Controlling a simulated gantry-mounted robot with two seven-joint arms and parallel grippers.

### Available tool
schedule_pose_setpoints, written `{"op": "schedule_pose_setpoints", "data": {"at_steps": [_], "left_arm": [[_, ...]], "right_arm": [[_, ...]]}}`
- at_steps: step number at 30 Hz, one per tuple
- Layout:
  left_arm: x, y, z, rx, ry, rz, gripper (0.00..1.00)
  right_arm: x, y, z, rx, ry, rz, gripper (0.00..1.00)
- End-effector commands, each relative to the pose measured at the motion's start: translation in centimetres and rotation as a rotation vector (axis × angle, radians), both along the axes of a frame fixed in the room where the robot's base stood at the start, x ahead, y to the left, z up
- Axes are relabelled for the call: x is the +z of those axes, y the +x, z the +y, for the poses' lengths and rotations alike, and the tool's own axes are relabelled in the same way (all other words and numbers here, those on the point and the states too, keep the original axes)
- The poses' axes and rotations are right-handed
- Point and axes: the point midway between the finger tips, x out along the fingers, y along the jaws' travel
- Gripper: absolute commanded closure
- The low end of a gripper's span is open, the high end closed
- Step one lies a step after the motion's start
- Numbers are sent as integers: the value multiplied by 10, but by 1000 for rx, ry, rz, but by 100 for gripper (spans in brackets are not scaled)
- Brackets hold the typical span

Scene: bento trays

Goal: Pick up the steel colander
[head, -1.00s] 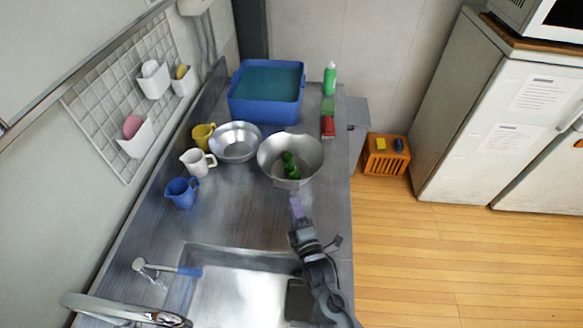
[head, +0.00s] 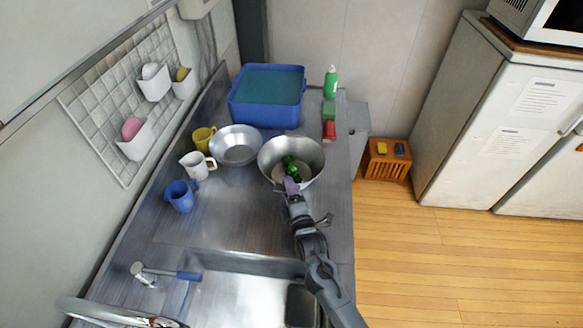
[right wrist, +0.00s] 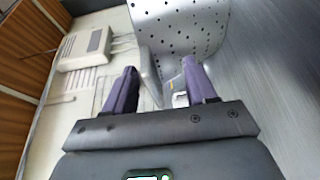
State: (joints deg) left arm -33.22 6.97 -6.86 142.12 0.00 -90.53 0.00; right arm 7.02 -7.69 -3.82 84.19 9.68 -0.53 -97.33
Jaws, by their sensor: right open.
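The steel colander (head: 308,148) stands on the steel counter, right of centre in the head view, with green items inside it. In the right wrist view its perforated wall (right wrist: 178,25) fills the top, just beyond the fingers. My right gripper (head: 290,187) is at the colander's near rim. In the right wrist view the two purple fingers (right wrist: 160,70) are apart, and a narrow grey part of the colander, perhaps its handle, shows between them. I cannot tell whether they touch it. My left gripper is not in view.
A plain steel bowl (head: 235,144) stands left of the colander, with yellow (head: 203,138), white (head: 197,165) and blue (head: 181,196) mugs further left. A blue tub (head: 265,115), green bottle (head: 330,82) and red item (head: 330,130) are behind. The sink (head: 240,298) is in front.

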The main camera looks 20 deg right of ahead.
Motion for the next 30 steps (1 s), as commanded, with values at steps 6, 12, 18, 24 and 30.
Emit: {"op": "schedule_pose_setpoints", "data": {"at_steps": [6, 12, 18, 24, 30], "left_arm": [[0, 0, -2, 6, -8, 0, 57], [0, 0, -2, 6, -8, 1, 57], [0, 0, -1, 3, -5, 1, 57], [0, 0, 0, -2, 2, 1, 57], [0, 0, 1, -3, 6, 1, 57]], "right_arm": [[0, 0, 0, 0, 0, 0, 55], [0, 0, 0, 0, 0, 0, 85], [-1, -1, 0, 0, 0, 1, 100], [0, 0, 0, 0, -1, 0, 100], [1, -1, 0, 0, -1, 3, 100]]}}
